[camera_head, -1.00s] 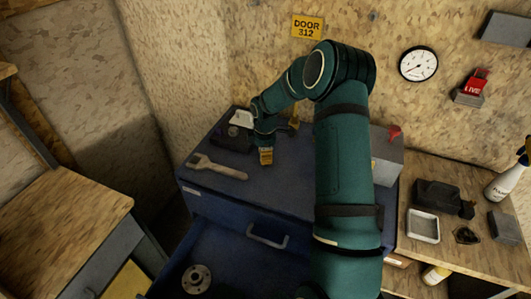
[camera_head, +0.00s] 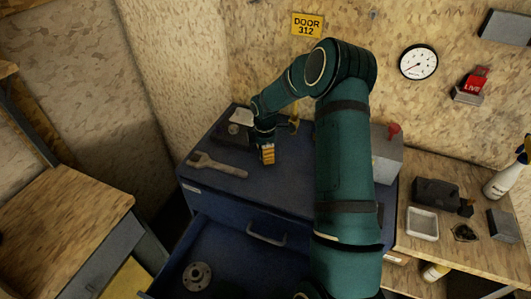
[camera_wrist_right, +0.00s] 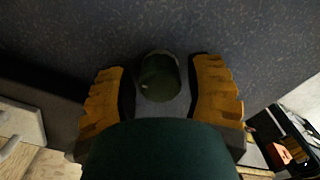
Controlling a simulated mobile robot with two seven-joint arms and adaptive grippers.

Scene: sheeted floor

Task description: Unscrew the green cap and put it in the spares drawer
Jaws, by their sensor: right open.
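The green cap (camera_wrist_right: 160,78) shows in the right wrist view as a dark green round top on a greyish fitting. My right gripper (camera_wrist_right: 164,66) is open, with one yellow ridged finger on each side of the cap. I cannot tell whether the fingers touch it. In the head view my right gripper (camera_head: 268,155) is low over the blue cabinet top (camera_head: 285,185), and the cap is hidden there. An open blue drawer (camera_head: 225,235) shows below the top, with a grey flanged ring inside; its label is not readable. My left gripper is not in view.
A grey box with a red knob (camera_head: 388,155) stands behind my arm on the right. A side bench holds a metal tray (camera_head: 422,223) and several small items.

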